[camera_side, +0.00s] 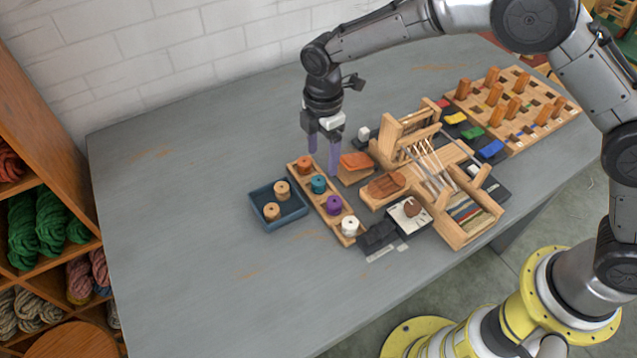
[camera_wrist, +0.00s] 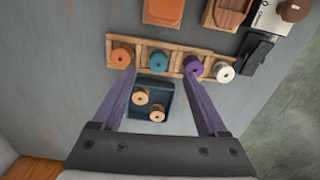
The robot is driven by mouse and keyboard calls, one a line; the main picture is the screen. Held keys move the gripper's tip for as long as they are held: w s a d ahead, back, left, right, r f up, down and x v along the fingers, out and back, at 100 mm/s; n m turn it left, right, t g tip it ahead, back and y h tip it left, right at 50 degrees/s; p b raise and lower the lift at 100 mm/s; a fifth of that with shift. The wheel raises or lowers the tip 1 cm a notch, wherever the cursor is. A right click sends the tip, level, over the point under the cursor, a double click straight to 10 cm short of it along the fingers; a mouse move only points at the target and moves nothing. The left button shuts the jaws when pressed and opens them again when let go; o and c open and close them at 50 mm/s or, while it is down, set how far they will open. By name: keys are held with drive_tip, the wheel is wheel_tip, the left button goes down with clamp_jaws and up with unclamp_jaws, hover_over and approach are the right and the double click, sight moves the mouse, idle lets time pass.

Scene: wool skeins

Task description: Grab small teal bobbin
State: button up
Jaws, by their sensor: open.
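The small teal bobbin (camera_side: 319,184) stands in a slot of the wooden rack (camera_side: 346,241), between the orange bobbin (camera_side: 304,164) and the purple bobbin (camera_side: 334,204). In the wrist view the teal bobbin (camera_wrist: 158,61) shows beyond the fingertips, between their two lines, nearer the left finger. My gripper (camera_side: 323,160) is open and empty, with its purple fingers pointing down above the rack. In the wrist view the open fingers of my gripper (camera_wrist: 160,74) overlap the edges of the orange and purple bobbins. I cannot tell the exact height of the fingertips over the bobbins.
A white bobbin (camera_side: 349,226) fills the near end of the rack. A blue tray (camera_side: 297,214) with two tan bobbins lies left of it. A wooden loom (camera_side: 458,230) and shuttles (camera_side: 386,185) stand close on the right. The table's left part is clear.

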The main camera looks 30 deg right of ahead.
sight(320, 180)
drive_tip(key=shift+a+f, duration=0.15)
drive_tip(key=shift+f, duration=1.6)
drive_tip(key=shift+a+f, duration=0.15)
drive_tip(key=shift+f, duration=1.55)
drive_tip(key=shift+c, duration=0.2)
clamp_jaws()
